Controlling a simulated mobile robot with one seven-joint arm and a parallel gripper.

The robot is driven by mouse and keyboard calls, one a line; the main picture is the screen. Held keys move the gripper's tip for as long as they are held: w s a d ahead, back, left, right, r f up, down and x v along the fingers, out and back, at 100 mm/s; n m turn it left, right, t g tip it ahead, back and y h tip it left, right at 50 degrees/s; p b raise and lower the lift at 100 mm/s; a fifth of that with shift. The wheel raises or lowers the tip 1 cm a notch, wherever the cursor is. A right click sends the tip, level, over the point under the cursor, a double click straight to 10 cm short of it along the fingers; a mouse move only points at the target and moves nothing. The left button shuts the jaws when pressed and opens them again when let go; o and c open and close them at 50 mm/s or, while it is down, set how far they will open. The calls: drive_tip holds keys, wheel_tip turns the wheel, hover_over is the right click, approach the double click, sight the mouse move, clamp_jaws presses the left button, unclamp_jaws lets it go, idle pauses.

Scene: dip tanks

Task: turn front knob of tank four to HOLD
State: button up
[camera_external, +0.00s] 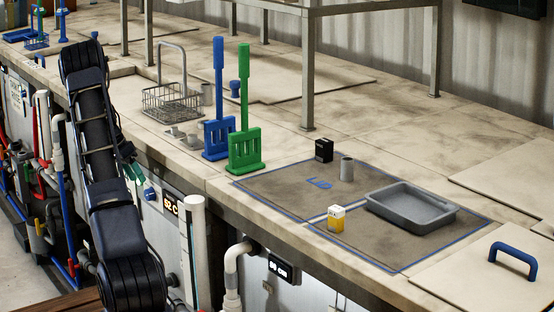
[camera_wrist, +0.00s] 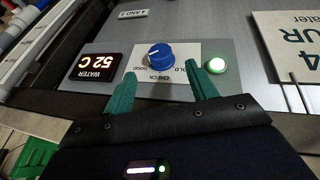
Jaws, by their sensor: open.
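In the wrist view a round blue knob (camera_wrist: 157,56) sits on a white label plate (camera_wrist: 185,50) on a grey panel. The plate's printing is upside down; CHECK, GOOD and part of HOLD show. A faint light mark is on the knob, but I cannot tell its setting. My gripper (camera_wrist: 161,70) is open, its two teal fingers pointing at the panel, one on either side just below the knob in the picture. No contact is visible. In the external view my gripper (camera_external: 139,178) is at the tank front, by the 52 C display (camera_external: 171,204); its fingers are partly hidden.
A WATER 52 C display (camera_wrist: 95,66) lies left of the knob and a lit green button (camera_wrist: 215,65) right of it. A sign with a 4 (camera_wrist: 296,35) is at right. Above, blue (camera_external: 218,138) and green (camera_external: 245,148) paddles stand near the counter edge.

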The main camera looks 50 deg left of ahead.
sight(145, 191)
drive_tip(key=x, duration=0.6)
drive_tip(key=shift+w+f, duration=0.2)
drive_tip(key=shift+f, duration=0.15)
drive_tip(key=shift+d, duration=0.1)
drive_tip(key=c, duration=1)
